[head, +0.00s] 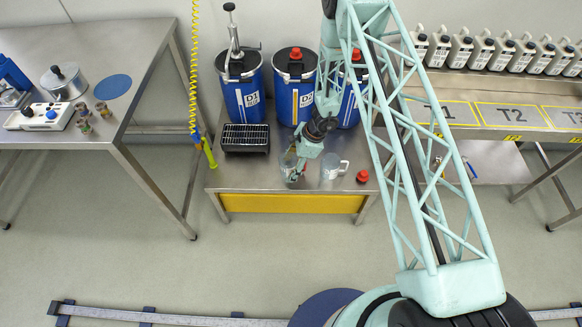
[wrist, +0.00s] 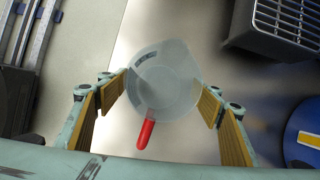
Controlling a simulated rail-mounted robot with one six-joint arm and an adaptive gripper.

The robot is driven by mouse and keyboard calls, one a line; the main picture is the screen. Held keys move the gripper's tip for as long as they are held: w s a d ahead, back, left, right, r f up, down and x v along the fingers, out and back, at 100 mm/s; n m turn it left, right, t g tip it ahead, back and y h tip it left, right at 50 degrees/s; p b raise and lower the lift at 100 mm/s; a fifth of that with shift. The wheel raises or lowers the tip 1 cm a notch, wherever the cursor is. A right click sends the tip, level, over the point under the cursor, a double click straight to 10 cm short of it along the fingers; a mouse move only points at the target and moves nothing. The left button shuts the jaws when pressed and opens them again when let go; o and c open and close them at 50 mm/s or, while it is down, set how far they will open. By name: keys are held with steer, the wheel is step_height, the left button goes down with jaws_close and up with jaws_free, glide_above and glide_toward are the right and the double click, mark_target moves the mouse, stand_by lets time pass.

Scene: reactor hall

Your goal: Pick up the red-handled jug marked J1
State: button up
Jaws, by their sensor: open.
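A clear jug with a red handle (wrist: 165,80) stands on the steel table and shows from above in the wrist view, its handle toward the bottom of the picture. No J1 mark is readable. My gripper (wrist: 163,92) is open, with one finger on each side of the jug. I cannot tell whether either finger touches it. In the head view my gripper (head: 297,163) is low over the table's front part and partly hides this jug (head: 288,171). A second clear jug with a pale handle (head: 333,168) stands just right of it.
A black slotted rack (head: 246,138) is behind left, and blue drums, one marked D1 (head: 240,98), stand behind. A red knob-like item (head: 362,176) lies right of the second jug. A yellow coiled hose (head: 194,70) hangs at the left.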

steer(key=shift+c, duration=0.9)
steer(key=c, duration=0.8)
steer(key=shift+r, duration=0.2)
steer(key=shift+r+p, duration=0.45)
steer(key=shift+r, duration=1.15)
steer(key=s+d, duration=0.1)
steer(key=s, duration=0.4)
steer(key=s+d+r, duration=0.1)
steer(key=s+d, duration=0.1)
steer(key=s, duration=0.3)
steer(key=s+d+b, duration=0.1)
steer(key=s, duration=0.4)
steer(key=shift+s+d+r, duration=0.2)
steer(key=shift+r, duration=0.05)
